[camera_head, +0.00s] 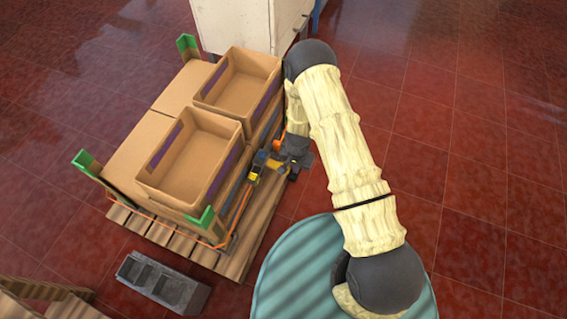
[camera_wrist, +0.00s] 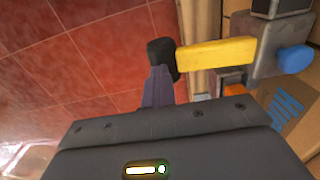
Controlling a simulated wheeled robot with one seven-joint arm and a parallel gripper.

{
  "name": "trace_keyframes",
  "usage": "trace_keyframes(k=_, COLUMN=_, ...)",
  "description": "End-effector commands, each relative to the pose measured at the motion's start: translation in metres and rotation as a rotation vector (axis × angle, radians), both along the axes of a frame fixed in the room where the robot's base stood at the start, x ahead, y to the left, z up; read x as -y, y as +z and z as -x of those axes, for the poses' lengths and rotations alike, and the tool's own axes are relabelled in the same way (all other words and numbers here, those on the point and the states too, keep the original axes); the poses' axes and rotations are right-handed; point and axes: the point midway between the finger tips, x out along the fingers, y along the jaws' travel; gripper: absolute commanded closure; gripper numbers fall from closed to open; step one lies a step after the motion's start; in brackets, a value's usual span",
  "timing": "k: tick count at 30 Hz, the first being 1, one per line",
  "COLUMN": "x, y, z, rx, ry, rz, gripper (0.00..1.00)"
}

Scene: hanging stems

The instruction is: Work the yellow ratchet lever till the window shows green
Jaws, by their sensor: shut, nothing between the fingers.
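In the head view the lever (camera_head: 275,163) shows small beside the pallet load. In the head view my gripper (camera_head: 292,163) is at the load's right side. A blue knob (camera_wrist: 295,58) sits on the ratchet's far side. I cannot make out the window or its colour.
Open cardboard boxes (camera_head: 190,155) stand on a wooden pallet (camera_head: 236,262), with green corner guards (camera_head: 87,163) and an orange strap (camera_head: 190,234). A grey block (camera_head: 162,283) lies in front. A white cabinet (camera_head: 238,25) stands behind. The red tiled floor to the right is clear.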

Motion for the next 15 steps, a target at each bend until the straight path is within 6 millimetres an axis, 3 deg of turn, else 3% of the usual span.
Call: trace_keyframes(k=15, x=0.002, y=0.012, z=0.001, rx=-0.002, ry=-0.001, rz=0.002, gripper=1.0)
